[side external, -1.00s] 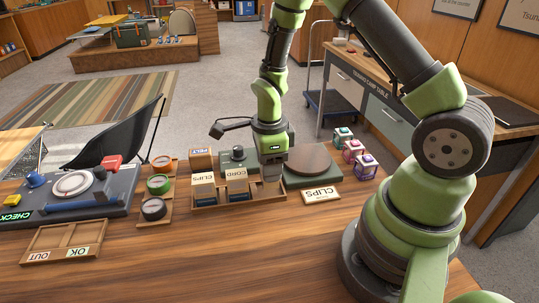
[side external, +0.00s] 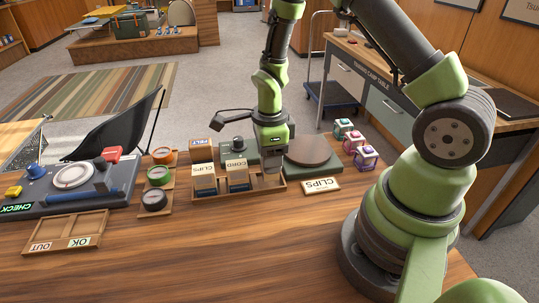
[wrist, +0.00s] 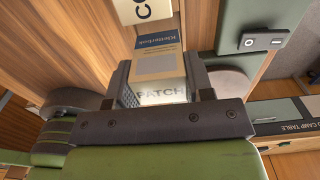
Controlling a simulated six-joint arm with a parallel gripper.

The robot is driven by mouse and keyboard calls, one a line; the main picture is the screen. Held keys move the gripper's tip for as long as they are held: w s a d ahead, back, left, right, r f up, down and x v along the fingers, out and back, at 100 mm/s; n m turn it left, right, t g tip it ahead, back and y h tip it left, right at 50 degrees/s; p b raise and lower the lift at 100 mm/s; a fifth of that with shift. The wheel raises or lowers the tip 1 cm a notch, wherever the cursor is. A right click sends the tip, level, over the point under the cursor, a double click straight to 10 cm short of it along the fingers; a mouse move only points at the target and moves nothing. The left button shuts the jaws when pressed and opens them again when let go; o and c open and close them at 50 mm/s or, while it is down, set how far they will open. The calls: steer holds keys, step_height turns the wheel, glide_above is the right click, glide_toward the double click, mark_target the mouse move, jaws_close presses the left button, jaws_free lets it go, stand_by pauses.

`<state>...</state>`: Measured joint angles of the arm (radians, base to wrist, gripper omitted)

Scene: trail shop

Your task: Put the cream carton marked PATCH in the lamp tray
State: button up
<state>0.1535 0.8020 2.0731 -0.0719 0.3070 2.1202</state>
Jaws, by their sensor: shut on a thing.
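The cream carton marked PATCH (wrist: 161,92) is between the fingers of my gripper (wrist: 160,78) in the wrist view, with a blue label on its adjoining face. My gripper (side external: 271,168) is shut on it at the right end of a low wooden rack (side external: 240,196) in the side view. There the carton is mostly hidden by the fingers. I cannot tell whether it still touches the rack floor. I cannot tell for sure which holder is the lamp tray.
Cartons marked CLIPS (side external: 204,179) and CORD (side external: 237,176) stand left of my gripper in the rack. A CLIPS sign (side external: 321,186) lies at right. A round brown disc (side external: 307,151) sits behind. An OUT/OK tray (side external: 62,246) is at front left; bare tabletop lies between.

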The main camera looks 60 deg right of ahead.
steer(key=shift+f, duration=0.15)
steer(key=shift+f, duration=0.35)
steer(key=shift+f, duration=0.65)
stand_by(0.9)
steer(key=o, duration=1.4)
steer(key=shift+r, duration=4.05)
